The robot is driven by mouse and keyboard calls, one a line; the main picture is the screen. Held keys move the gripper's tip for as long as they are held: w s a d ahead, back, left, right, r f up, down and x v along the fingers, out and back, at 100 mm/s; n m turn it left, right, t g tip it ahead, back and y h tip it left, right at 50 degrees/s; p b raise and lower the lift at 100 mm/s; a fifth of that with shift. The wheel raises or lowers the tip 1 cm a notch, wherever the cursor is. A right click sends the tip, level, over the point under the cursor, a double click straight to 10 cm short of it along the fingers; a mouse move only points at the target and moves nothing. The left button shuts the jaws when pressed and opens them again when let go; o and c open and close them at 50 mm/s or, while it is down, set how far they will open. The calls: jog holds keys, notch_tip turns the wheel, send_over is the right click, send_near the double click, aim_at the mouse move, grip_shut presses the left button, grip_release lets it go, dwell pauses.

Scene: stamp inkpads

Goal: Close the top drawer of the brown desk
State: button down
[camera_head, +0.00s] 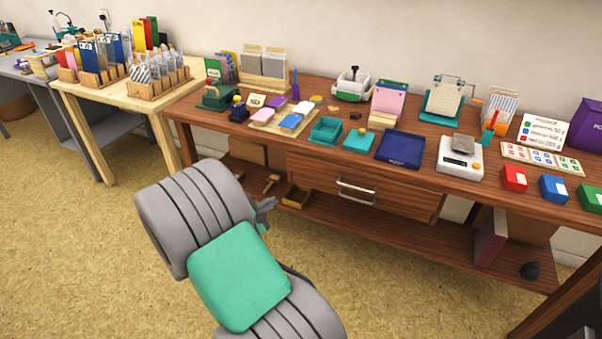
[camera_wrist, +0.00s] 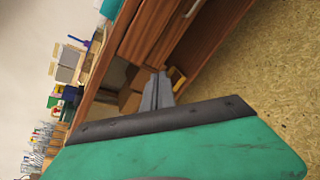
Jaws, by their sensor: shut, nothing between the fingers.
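The brown desk (camera_head: 290,153) runs along the wall. Its drawer front (camera_head: 400,200), with a silver handle (camera_head: 356,189), is under the desktop at the middle. How far the drawer stands out is hard to tell from this angle. My gripper (camera_head: 266,207) is shut and empty, in front of the desk and left of the drawer, apart from the handle. In the wrist view the shut fingers (camera_wrist: 158,90) point toward the desk's underside, with the drawer front (camera_wrist: 150,25) and part of its handle (camera_wrist: 193,8) beyond them.
Trays, pads and a scale (camera_head: 460,158) crowd the desktop. A lower shelf (camera_head: 375,228) holds a small open box (camera_head: 296,196) and other items. A light wooden table (camera_head: 70,88) stands at the left. The floor (camera_head: 80,240) before the desk is clear.

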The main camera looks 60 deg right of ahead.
jog(key=s+d+n+t+h, duration=0.1)
jog(key=d+n+h, duration=0.3)
jog(key=n, duration=0.3)
jog(key=n+b, duration=0.2)
jog(key=b, duration=0.1)
send_near(306, 161)
jog(key=d, duration=0.4)
jog(key=w+d, duration=0.1)
jog(key=d, duration=0.1)
jog(key=shift+d+f, duration=0.25)
jog(key=shift+d, duration=0.15)
